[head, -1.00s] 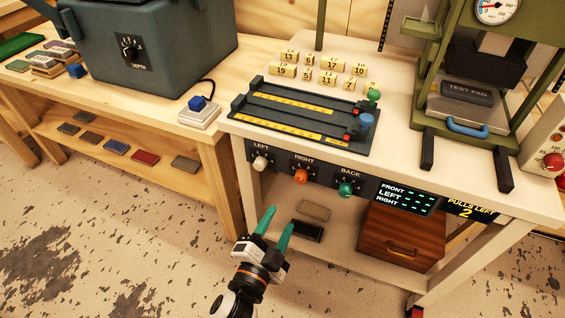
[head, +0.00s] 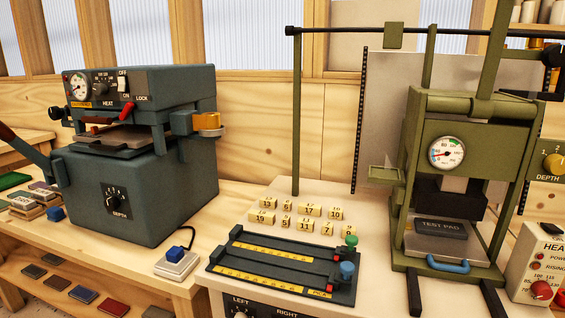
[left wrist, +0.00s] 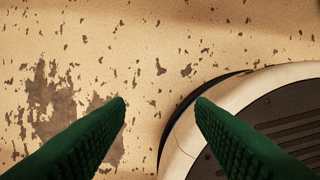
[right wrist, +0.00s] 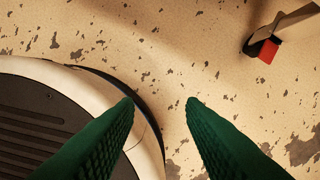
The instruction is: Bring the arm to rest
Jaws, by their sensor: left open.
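My left gripper (left wrist: 160,103) shows in the left wrist view with its two green fingers apart and nothing between them. It points down over the speckled floor, beside my own round base. My right gripper (right wrist: 161,102) shows in the right wrist view, its green fingers also apart and empty, over the floor beside my base. Neither gripper shows in the head view now.
A dark blue-grey press (head: 135,160) stands on the left wooden bench. A green press (head: 455,150) with a test pad (head: 438,227) stands on the right table. Several numbered yellow blocks (head: 310,210) lie behind a dark rail fixture (head: 285,262). The floor (left wrist: 190,40) under both grippers looks clear.

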